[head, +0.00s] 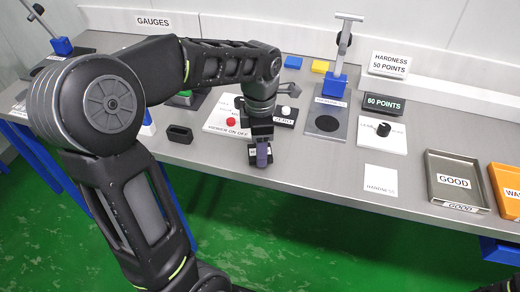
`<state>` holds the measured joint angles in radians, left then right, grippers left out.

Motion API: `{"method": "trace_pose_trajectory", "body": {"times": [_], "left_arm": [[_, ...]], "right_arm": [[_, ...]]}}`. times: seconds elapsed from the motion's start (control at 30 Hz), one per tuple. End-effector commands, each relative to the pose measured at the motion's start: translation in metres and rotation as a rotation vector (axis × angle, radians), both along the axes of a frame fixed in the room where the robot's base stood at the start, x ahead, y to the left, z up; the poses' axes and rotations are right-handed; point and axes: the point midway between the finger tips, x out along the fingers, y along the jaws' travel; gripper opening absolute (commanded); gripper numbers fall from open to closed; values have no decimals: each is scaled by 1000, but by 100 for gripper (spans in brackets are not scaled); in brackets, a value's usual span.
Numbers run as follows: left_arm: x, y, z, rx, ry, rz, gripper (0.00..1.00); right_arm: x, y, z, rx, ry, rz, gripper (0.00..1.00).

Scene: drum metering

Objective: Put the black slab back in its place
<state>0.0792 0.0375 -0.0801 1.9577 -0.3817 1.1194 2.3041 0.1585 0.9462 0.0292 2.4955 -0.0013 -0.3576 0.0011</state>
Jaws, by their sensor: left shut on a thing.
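My left gripper (262,148) points down at the front edge of the bench, left of the middle. It is shut on a small dark, purplish-grey thing (262,158), largely covered by the fingers. I cannot tell for certain whether this is the black slab. A small black block with a white label (252,152) shows right at the fingers. A black holder with an open top (180,133) stands on the bench to the left of the gripper, apart from it. My right gripper is not seen.
A white panel with a red button (231,122) lies behind the gripper. A grey-based stand with a blue block (334,86) is to its right. A white panel with a black knob (384,131), a GOOD tray (457,167) and an orange tray (507,188) are farther right.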

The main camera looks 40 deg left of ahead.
Motion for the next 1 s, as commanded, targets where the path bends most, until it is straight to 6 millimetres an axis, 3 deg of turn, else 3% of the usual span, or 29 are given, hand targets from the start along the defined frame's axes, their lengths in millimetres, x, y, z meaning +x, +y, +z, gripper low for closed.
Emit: {"method": "trace_pose_trajectory", "body": {"times": [0.1,0.5,0.53,0.77,1.0], "left_arm": [[-1,0,-12,0,1,0,7],[0,0,-18,0,0,0,7],[0,0,-16,1,-1,0,56],[0,0,-16,0,0,0,75],[0,0,-16,0,0,0,76]], "right_arm": [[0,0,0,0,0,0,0],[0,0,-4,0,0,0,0],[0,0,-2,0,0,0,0],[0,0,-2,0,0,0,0],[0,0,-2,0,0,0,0]]}}
